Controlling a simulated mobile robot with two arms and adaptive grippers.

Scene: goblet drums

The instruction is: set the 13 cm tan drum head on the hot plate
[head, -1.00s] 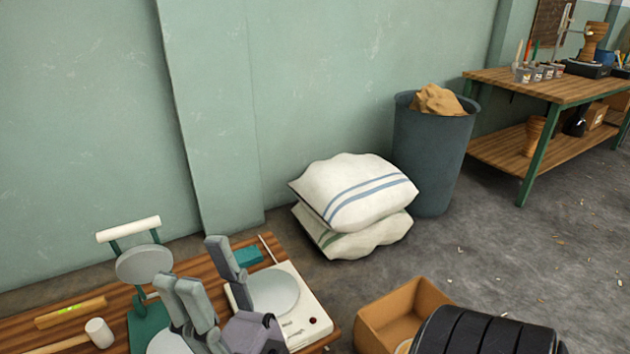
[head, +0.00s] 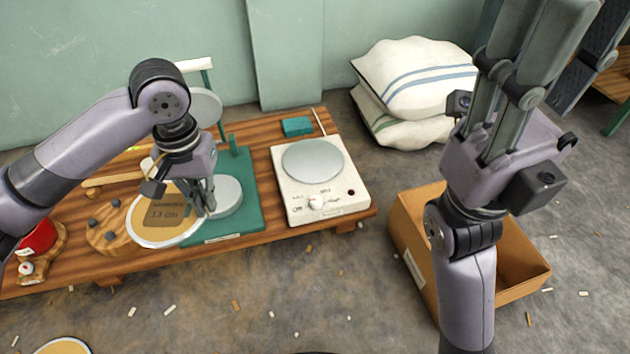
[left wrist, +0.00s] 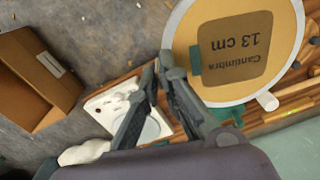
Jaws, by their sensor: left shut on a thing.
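The tan drum head (head: 150,232), a disc with a pale rim and a dark "13 cm" label, is at the left in the head view. It also shows large in the left wrist view (left wrist: 272,22). My left gripper (head: 208,205) is shut on its edge and covers part of it. The white hot plate (head: 285,190) with a bare round grey top is to the right on the wooden table; it also shows partly behind the fingers in the left wrist view (left wrist: 103,106). My right gripper (head: 530,60) points up at the right, its fingertips cut off.
A teal press stand (head: 243,210) with a grey disc is between drum head and hot plate. A wooden board (head: 105,240) with dark pegs, a red bowl (head: 38,238) and a mallet (head: 110,180) are at left. A cardboard box (head: 405,215) stands right of the table; sacks (head: 415,75) lie behind.

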